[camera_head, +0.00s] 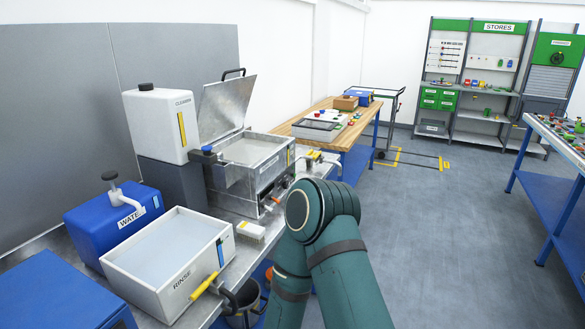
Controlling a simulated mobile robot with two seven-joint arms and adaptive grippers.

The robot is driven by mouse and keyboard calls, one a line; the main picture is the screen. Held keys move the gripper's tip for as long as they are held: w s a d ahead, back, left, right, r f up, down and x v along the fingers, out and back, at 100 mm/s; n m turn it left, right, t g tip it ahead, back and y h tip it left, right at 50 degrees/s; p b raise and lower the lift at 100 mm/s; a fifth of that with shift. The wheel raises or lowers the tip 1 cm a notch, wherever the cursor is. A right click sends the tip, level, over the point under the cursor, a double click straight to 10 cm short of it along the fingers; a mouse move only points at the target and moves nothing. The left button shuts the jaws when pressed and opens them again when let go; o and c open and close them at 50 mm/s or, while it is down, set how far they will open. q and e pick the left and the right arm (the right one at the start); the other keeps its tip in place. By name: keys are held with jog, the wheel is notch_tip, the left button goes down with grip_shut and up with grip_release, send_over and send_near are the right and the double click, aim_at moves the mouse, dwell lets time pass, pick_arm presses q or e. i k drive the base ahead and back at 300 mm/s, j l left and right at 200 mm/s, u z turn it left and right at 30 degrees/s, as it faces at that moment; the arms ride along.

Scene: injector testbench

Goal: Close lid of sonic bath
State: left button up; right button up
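The sonic bath is a metal tank (275,172) on the bench at centre left, with pale liquid inside. Its silvery lid (227,107) stands open, raised at the back of the tank and tilted up. A dark handle (233,72) sits on the lid's upper edge. One of my green arms rises from the bottom centre, its rounded joint just right of the tank's front. I cannot make out a gripper on it, and no other arm shows. Nothing is seen touching the lid.
A white cleaner container (158,125) stands left of the lid. A blue water container (112,225) and a white rinse tray (160,258) are nearer on the bench. A wooden table (345,118) stands beyond the bath. The floor at right is open.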

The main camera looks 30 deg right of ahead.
aim_at(223, 107)
jog(key=z, duration=0.9)
jog(key=i+l+z, duration=0.2)
jog(key=i+l, duration=0.45)
jog(key=i, duration=0.05)
